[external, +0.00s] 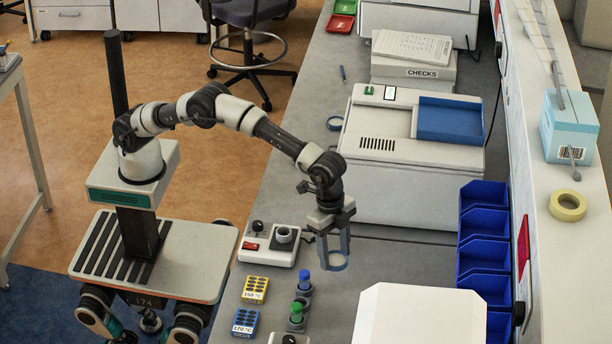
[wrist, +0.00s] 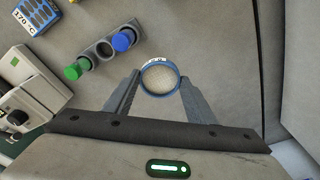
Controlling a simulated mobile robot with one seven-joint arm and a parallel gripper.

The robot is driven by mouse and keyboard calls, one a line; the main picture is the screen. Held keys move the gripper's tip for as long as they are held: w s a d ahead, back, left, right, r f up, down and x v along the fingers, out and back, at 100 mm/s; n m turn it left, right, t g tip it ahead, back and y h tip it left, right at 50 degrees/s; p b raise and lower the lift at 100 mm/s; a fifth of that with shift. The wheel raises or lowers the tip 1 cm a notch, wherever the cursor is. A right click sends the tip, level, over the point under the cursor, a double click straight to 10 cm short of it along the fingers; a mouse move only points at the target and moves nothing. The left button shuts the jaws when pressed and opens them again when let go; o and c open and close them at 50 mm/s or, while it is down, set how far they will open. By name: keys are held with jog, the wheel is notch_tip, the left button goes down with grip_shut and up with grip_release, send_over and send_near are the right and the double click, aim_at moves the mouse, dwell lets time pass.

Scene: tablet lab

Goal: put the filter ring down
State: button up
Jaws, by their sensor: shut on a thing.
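The filter ring (wrist: 160,64) is a blue ring around a pale mesh disc. In the wrist view it sits between the two fingertips of my gripper (wrist: 158,85), which is shut on it. In the external view my gripper (external: 333,248) points down over the grey bench, with the ring (external: 335,268) at its fingertips. The bench surface under it looks bare. I cannot tell exactly how high the ring is above the bench.
Left of my gripper stand a rack with a blue-capped vial (external: 305,279) and a green-capped vial (external: 296,311), and a small device (external: 269,245). A white box (external: 420,318) is at the front right. Blue bins (external: 484,222) line the right.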

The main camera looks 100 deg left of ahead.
aim_at(334, 288)
notch_tip(334, 288, down, 9)
jog(key=shift+f, duration=0.2)
dwell(0.3)
jog(key=shift+f, duration=0.1)
jog(key=o, duration=1)
